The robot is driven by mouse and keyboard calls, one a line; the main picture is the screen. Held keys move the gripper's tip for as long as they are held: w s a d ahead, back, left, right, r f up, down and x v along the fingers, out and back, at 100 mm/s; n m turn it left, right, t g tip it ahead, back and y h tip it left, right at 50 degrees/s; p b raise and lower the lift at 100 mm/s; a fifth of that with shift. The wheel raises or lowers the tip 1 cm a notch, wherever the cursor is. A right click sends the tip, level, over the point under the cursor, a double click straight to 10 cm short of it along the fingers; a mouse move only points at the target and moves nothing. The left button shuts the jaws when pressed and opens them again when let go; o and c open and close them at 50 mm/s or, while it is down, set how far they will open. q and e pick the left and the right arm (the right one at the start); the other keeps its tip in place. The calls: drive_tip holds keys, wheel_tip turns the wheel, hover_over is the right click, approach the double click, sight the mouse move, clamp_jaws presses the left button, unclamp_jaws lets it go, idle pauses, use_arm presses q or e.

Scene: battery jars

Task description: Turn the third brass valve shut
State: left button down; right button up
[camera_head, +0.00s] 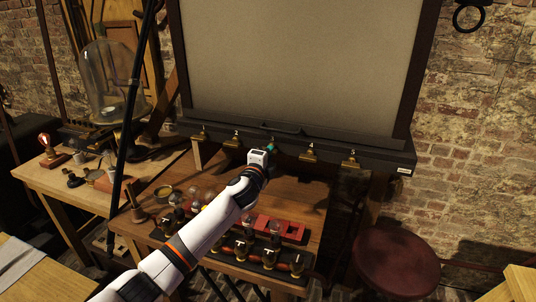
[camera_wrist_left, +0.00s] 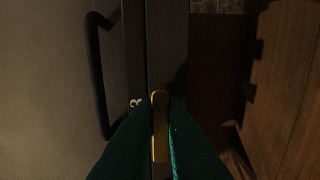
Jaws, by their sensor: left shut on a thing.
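A row of brass valves runs along the dark ledge (camera_head: 330,163) under the big grey panel. In the head view I see the first (camera_head: 201,134), the second (camera_head: 233,142), the fourth (camera_head: 311,154) and the fifth (camera_head: 351,160). My left gripper (camera_head: 271,148) is at the third place and hides most of that valve. In the left wrist view the green fingers (camera_wrist_left: 160,135) are shut on the brass lever of the third valve (camera_wrist_left: 159,112), which stands lengthwise between them. A small pale mark shows beside it. My right gripper is not in view.
A dark bar handle (camera_head: 285,127) sits above the valves and shows in the left wrist view (camera_wrist_left: 98,70). Under my left arm are a red tray (camera_head: 290,229) and several jars on the wooden bench (camera_head: 312,192). A glass bell jar (camera_head: 107,80) stands left; a round stool (camera_head: 395,260) right.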

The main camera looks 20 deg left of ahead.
use_arm(q)
drive_tip(key=c, duration=1.5)
unclamp_jaws()
drive_tip(key=s+b, duration=0.1)
drive_tip(key=s, duration=1.1)
drive_tip(key=shift+a, duration=0.2)
